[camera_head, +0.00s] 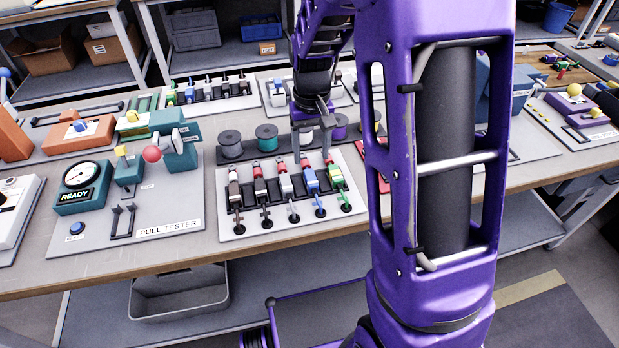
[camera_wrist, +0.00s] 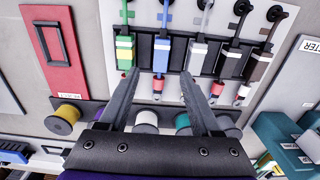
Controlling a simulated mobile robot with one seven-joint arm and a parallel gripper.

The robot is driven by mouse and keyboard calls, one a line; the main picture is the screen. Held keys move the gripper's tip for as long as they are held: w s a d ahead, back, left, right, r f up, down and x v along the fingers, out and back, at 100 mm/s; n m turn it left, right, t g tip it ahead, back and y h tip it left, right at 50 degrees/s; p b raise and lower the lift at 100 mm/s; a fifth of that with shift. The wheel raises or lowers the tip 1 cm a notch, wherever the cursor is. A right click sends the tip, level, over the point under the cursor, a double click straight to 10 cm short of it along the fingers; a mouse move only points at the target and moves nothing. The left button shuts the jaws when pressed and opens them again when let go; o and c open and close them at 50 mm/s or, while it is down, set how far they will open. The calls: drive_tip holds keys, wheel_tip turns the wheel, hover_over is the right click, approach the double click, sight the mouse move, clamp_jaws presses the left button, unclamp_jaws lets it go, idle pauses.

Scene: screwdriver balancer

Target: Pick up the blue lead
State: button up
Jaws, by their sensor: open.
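The blue lead (camera_head: 311,181) lies in the black rack on a white board, between a white lead (camera_head: 286,184) and a green lead (camera_head: 337,178). In the wrist view the blue lead (camera_wrist: 162,48) shows between and beyond my two fingertips. My gripper (camera_wrist: 160,76) is open with nothing between its jaws. In the head view my gripper (camera_head: 313,128) is over the back of the board, behind the leads' red ends and near the spools. The wrist view does not clearly show how high the fingers are above the lead.
The black lead (camera_head: 260,189) and brown lead (camera_head: 234,193) fill the rack's left side. Grey (camera_head: 230,144) and teal (camera_head: 266,137) spools stand behind the board. The pull tester (camera_head: 140,205) is at left. A red panel (camera_wrist: 56,50) lies beside the board.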

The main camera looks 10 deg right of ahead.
sight(310, 174)
drive_tip(key=shift+w+a+f+b, duration=0.15)
drive_tip(key=shift+f+b, duration=0.15)
drive_tip(key=shift+f, duration=1.4)
drive_tip(key=shift+w+d+f+b, duration=0.1)
drive_tip(key=shift+f+b, duration=0.15)
drive_tip(key=shift+f, duration=1.45)
clamp_jaws()
